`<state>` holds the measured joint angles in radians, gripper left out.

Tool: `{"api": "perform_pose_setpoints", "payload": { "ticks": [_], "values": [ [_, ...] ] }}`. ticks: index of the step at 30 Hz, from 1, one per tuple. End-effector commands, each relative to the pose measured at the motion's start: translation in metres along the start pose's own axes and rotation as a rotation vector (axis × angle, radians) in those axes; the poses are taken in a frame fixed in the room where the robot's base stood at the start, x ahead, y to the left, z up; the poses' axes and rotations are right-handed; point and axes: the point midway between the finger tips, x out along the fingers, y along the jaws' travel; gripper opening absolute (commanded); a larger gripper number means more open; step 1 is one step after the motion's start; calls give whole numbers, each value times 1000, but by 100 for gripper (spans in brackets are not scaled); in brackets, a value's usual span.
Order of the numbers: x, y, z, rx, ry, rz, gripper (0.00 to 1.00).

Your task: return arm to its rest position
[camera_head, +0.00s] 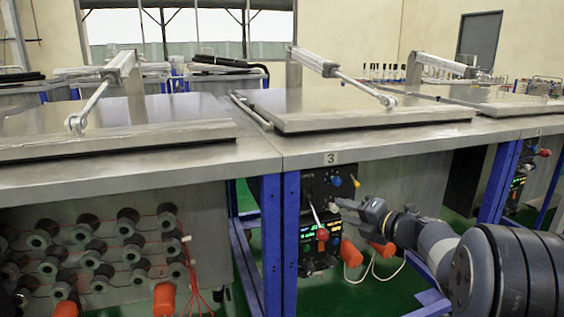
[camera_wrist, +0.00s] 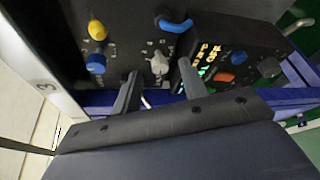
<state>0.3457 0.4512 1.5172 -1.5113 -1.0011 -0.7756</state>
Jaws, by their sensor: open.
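My gripper (camera_head: 340,204) reaches in from the right in the head view, in front of the black control panel (camera_head: 318,184) under the bench numbered 3. In the wrist view my gripper (camera_wrist: 158,78) has its two fingers apart, with nothing held between them. A grey knob (camera_wrist: 160,62) on the panel shows between the fingertips. I cannot tell whether the fingers touch it. A yellow knob (camera_wrist: 97,30), a blue knob (camera_wrist: 96,63) and a blue handle (camera_wrist: 175,23) are around it.
The steel bench top (camera_head: 300,152) overhangs the panel. Its lid (camera_head: 350,110) lies flat, with a pneumatic cylinder (camera_head: 320,64) above. Blue legs (camera_head: 270,240) stand left of the panel. Orange plugs (camera_head: 351,253) with white cables hang below my gripper.

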Motion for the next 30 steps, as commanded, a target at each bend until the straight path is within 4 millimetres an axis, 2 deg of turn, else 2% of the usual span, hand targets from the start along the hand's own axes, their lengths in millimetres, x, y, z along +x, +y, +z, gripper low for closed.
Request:
{"api": "perform_pose_setpoints", "payload": {
  "ticks": [1,6,20,26,30],
  "values": [
    [8,-1,-1,-2,2,1,41],
    [23,0,0,-1,0,1,41],
    [20,0,1,29,-1,12,41],
    [1,2,2,-1,-3,-2,41],
    [-25,2,3,0,-5,-2,41]
  ]
}}
